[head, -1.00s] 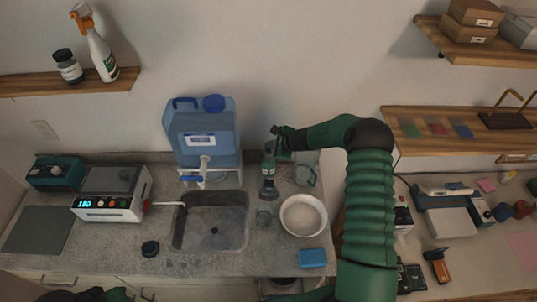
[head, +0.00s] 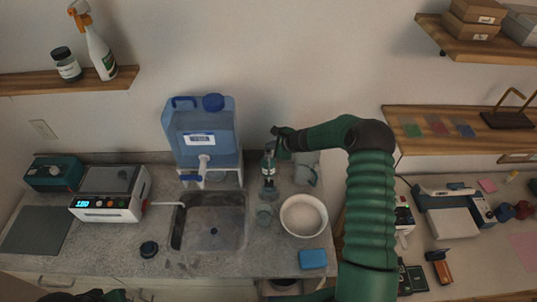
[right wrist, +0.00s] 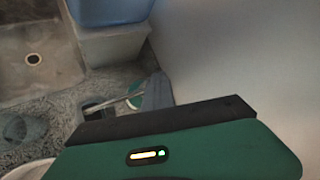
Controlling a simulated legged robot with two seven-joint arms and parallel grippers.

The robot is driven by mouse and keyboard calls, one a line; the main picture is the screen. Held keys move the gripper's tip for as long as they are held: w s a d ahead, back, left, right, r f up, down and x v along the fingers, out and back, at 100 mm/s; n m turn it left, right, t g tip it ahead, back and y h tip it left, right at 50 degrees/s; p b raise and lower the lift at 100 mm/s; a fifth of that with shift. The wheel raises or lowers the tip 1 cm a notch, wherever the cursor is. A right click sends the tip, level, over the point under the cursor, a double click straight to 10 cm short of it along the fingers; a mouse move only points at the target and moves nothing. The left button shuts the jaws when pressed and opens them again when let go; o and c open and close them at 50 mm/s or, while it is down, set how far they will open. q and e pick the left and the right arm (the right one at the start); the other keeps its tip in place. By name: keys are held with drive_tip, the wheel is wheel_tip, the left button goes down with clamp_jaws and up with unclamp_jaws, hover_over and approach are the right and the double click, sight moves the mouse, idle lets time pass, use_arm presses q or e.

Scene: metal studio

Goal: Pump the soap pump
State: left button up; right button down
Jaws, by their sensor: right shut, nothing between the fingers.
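The sink (head: 210,222) and blue water jug (head: 203,135) are left of the bottle. A small glass (head: 264,214) stands in front of it. A white bowl (head: 303,216), a glass pitcher (head: 307,170) and a blue sponge (head: 313,259) are to the right.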

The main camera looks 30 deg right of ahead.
drive_tip(key=shift+s+r, duration=0.1)
drive_tip(key=shift+r, duration=0.1)
wheel_tip(320, 180, up, 6)
drive_tip(key=p, duration=0.4)
drive_tip(key=shift+r+p, duration=0.2)
drive_tip(key=shift+p, duration=0.1)
drive_tip(key=shift+f, duration=0.1)
idle(0.4)
